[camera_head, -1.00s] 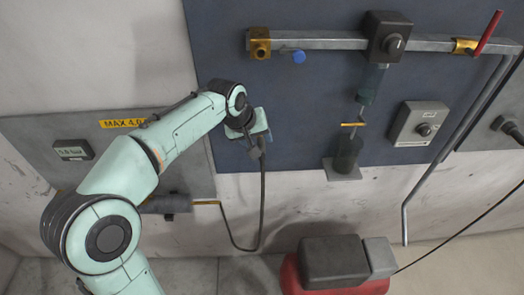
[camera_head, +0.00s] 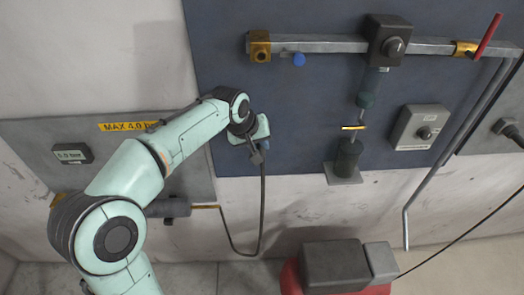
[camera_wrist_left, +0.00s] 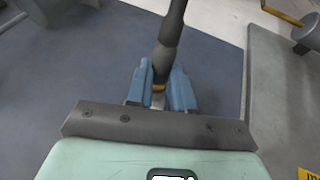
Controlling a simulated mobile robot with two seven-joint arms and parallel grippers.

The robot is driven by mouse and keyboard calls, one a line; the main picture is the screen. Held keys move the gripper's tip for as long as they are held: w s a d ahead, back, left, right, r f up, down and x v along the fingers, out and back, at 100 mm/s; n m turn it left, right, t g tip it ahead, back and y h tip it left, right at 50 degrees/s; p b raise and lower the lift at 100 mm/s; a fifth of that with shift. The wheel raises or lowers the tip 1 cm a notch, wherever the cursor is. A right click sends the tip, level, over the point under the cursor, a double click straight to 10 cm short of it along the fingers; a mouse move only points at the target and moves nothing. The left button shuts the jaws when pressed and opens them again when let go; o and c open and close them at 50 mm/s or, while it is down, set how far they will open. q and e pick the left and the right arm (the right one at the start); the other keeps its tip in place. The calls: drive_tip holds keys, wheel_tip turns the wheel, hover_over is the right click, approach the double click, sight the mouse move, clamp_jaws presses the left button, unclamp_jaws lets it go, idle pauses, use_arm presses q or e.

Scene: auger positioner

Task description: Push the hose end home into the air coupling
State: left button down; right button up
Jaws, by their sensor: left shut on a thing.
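My left gripper (camera_head: 260,146) hangs in front of the lower left part of the blue panel. In the left wrist view its blue fingers (camera_wrist_left: 161,88) are shut on the hose end, where a small brass band shows. The dark hose (camera_head: 263,195) hangs down from the gripper and loops back to a brass-tipped grey cylinder at the left. A brass fitting (camera_head: 260,46) at the left end of the top pipe stands above the gripper, clear of the hose; I cannot tell if it is the air coupling. My right gripper is not in view.
A blue knob (camera_head: 299,60) sits beside the brass fitting under the pipe. A glass-bowled unit with a dark pot (camera_head: 347,158) and a grey dial box (camera_head: 421,127) stand to the right. A red-based machine (camera_head: 335,266) is on the floor. Bare panel lies between gripper and pipe.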

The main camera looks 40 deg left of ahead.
use_arm(q)
drive_tip(key=shift+s+d, duration=0.15)
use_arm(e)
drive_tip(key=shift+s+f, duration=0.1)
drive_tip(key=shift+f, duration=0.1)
use_arm(q)
drive_tip(key=shift+s+d+f+b, duration=0.1)
drive_tip(key=shift+s+d+b, duration=0.35)
drive_tip(key=shift+s+b, duration=0.1)
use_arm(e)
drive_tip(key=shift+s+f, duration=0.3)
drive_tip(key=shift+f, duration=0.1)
use_arm(q)
drive_tip(key=shift+s+d, duration=0.15)
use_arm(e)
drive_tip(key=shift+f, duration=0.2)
use_arm(q)
drive_tip(key=shift+s+d+f+b, duration=0.1)
drive_tip(key=shift+s+d+b, duration=0.65)
drive_tip(key=shift+s+d, duration=0.25)
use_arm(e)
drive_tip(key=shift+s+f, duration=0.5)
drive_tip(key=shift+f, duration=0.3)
use_arm(q)
drive_tip(key=shift+s+a, duration=0.1)
